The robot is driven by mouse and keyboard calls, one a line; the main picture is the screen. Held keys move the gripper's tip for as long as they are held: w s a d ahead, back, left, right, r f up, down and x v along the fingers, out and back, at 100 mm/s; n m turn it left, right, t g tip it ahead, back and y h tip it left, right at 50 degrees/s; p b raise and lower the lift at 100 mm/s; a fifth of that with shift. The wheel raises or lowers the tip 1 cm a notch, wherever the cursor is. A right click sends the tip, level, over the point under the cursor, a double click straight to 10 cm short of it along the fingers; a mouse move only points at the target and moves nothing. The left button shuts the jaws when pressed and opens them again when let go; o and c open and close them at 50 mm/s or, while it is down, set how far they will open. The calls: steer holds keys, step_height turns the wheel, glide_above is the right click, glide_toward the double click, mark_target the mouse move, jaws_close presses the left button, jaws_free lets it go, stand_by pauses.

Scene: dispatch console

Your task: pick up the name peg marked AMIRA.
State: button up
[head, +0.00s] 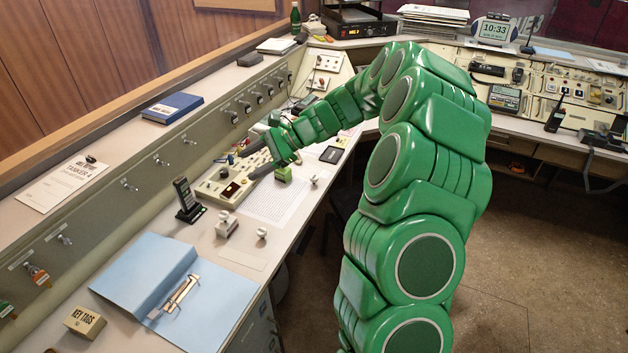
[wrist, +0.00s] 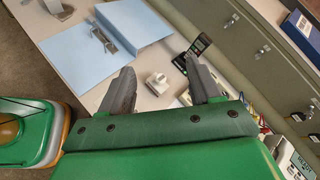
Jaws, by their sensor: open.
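I cannot read the name AMIRA on anything in either view, so I cannot tell which thing is that name peg. My gripper (head: 248,164) is open and empty, reaching over the left desk above the beige switch panel (head: 211,190). In the wrist view the two dark fingers of my gripper (wrist: 160,68) stand apart, with a small pale block (wrist: 157,83) seen between them, below on the desk. Small pale knob-topped items (head: 227,224) stand in front of the switch panel. A small green block (head: 284,174) lies just right of my gripper.
A black handset (head: 187,200) stands in a cradle left of the switch panel. An open blue folder (head: 145,272) covers the near desk, beside a KEY TAGS box (head: 85,322). A gridded sheet (head: 272,205) lies flat. Hooks with coloured tags (head: 37,273) line the left ledge.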

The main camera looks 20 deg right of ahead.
steer(key=w+d+f+m+t, duration=0.4)
steer(key=w+d+f+m, duration=0.2)
steer(key=w+d+f, duration=0.4)
steer(key=m+t+h, duration=0.2)
steer(key=m+t, duration=0.1)
steer(key=m, duration=0.4)
glide_toward(315, 177)
steer(key=w+a, duration=0.1)
steer(key=a, duration=0.1)
steer(key=shift+d+f+x, duration=0.1)
steer(key=shift+f+x, duration=0.05)
steer(key=shift+x, duration=1.25)
steer(key=shift+d+f+x, duration=0.1)
steer(key=shift+f+x, duration=0.1)
steer(key=shift+x, duration=1.25)
steer(key=shift+d+f+x, duration=0.1)
steer(key=shift+f+x, duration=0.05)
steer(key=shift+x, duration=1.25)
steer(key=shift+c, duration=0.2)
steer(key=c, duration=1)
steer(key=shift+r, duration=0.1)
